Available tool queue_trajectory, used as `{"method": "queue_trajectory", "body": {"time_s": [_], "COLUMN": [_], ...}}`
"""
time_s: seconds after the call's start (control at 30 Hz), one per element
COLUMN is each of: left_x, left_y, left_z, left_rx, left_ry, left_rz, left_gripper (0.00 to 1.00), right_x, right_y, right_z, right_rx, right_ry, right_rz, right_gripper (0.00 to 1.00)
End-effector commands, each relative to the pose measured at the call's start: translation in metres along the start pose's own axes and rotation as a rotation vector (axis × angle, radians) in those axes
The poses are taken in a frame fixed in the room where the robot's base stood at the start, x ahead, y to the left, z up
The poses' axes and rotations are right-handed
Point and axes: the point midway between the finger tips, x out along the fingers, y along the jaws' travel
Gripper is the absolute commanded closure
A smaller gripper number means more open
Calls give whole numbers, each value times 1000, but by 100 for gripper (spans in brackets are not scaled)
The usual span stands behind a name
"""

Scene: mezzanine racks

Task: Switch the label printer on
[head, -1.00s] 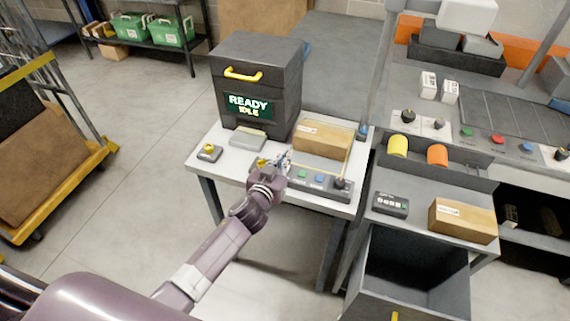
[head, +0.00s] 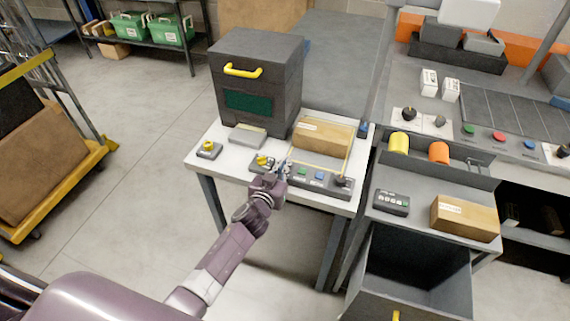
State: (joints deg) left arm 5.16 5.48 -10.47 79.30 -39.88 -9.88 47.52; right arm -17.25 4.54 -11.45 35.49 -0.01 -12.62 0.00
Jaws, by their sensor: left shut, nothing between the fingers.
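A dark grey cabinet-like machine (head: 254,85) with a yellow handle stands on a small white table. Its green display (head: 248,101) is blank now. No name shows on it, so I cannot tell if it is the label printer. A small box with a yellow knob (head: 262,161) sits at the table's front, and a similar one (head: 208,149) sits at the left corner. My right gripper is not in view.
A cardboard box (head: 322,136) lies on the table behind the control box. To the right are a bench with coloured buttons (head: 498,137), a small keypad device (head: 391,202) and an open drawer (head: 415,265). A loaded cart (head: 45,150) stands left. The floor between is clear.

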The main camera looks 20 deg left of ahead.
Motion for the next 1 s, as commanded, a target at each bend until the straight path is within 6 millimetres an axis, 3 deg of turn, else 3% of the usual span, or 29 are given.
{"method": "queue_trajectory", "body": {"time_s": [0.27,0.53,0.6,1.0], "left_x": [-1,0,-12,-72], "left_y": [-1,-5,-5,-4], "left_z": [-10,-52,-42,-52], "left_rx": [1,1,1,1], "left_ry": [-1,0,-1,-1], "left_rz": [0,-1,-2,0], "left_gripper": [100,100,100,100], "right_x": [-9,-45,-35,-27], "right_y": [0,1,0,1], "right_z": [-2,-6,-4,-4], "right_rx": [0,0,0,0], "right_ry": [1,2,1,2], "right_rz": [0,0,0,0], "right_gripper": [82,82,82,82]}}
